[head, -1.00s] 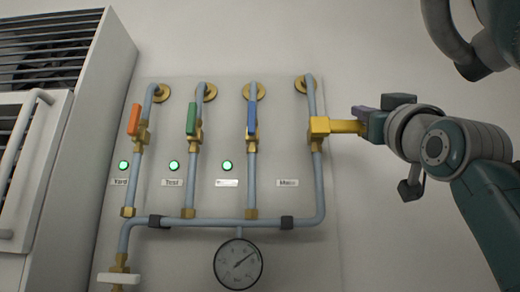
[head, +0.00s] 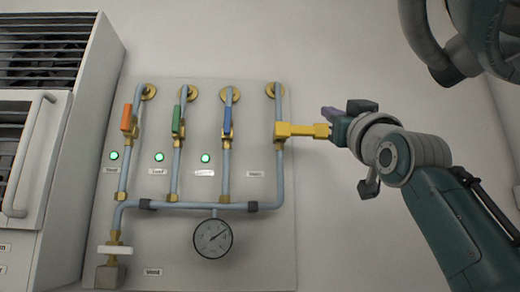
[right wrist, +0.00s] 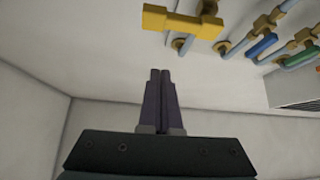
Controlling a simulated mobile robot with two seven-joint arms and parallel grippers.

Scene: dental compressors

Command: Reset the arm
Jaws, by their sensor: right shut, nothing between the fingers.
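The wall panel carries several vertical pipes with valves. The rightmost valve has a yellow handle (head: 302,130) that points sideways to the right; it also shows at the top of the right wrist view (right wrist: 185,22). The orange handle (head: 127,118), green handle (head: 177,120) and blue handle (head: 227,121) stand upright, in line with their pipes. My right gripper (head: 329,113) is beside the free end of the yellow handle. In the right wrist view its purple fingers (right wrist: 160,76) are together and empty, apart from the handle. My left gripper is not in view.
A round gauge (head: 213,238) hangs below the horizontal pipe. Three green lights (head: 159,157) are lit. A white handle (head: 115,250) is at the lower left. A louvred cabinet (head: 84,130) stands at the left. The wall to the right of the panel is bare.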

